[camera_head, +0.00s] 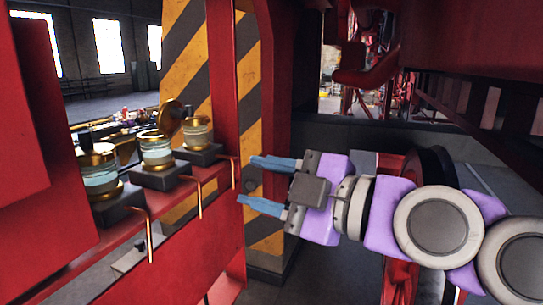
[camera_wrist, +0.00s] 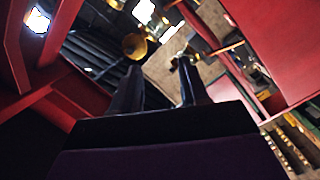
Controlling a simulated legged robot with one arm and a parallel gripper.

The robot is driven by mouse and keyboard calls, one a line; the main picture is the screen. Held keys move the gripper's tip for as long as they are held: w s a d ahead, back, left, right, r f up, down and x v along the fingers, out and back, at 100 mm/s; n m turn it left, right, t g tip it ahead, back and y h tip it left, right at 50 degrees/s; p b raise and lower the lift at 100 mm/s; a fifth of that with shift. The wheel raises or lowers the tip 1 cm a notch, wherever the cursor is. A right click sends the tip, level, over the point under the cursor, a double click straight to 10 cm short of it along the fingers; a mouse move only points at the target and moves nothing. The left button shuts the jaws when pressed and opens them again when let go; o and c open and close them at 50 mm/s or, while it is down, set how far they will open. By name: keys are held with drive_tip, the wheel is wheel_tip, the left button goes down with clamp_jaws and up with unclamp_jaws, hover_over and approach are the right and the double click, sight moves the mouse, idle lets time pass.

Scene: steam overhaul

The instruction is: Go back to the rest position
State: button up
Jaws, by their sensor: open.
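My gripper (camera_head: 247,180) is open and empty in the head view, its two blue fingers pointing left, apart, close to the red upright and the striped pillar. My arm reaches in from the right. In the wrist view my gripper (camera_wrist: 158,66) shows as two dark fingers with a gap between them. Three glass cups with brass fittings stand in a row on dark blocks on the red frame: a near one (camera_head: 98,170), a middle one (camera_head: 156,148) and a far one (camera_head: 196,131). A round brass lid (camera_head: 171,117) stands raised by the middle and far cups.
A red upright (camera_head: 224,80) and a yellow-black striped pillar (camera_head: 186,62) stand by my gripper. Thin copper pipes (camera_head: 200,198) hang below the cups. A red overhead structure (camera_head: 475,45) runs along the right. Some floor (camera_head: 345,265) shows below my arm.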

drive_tip(key=s+d+f+m+g+h, duration=0.1)
drive_tip(key=s+f+m+g+h, duration=0.15)
drive_tip(key=f, duration=0.55)
drive_tip(key=s+d+f+m+g+h, duration=0.15)
drive_tip(key=f+m+h, duration=0.25)
drive_tip(key=f, duration=0.4)
drive_tip(key=s+f+m+g+h, duration=0.1)
drive_tip(key=s+f+m+h, duration=0.25)
drive_tip(key=f, duration=0.55)
drive_tip(key=s+d+f+m+g+h, duration=0.4)
drive_tip(key=s+d+f+m+g, duration=0.2)
drive_tip(key=s+d+f+m, duration=0.5)
drive_tip(key=shift+s+d+f+m+g, duration=0.3)
drive_tip(key=shift+s+f+m, duration=0.25)
drive_tip(key=shift+f, duration=0.25)
drive_tip(key=shift+s, duration=0.15)
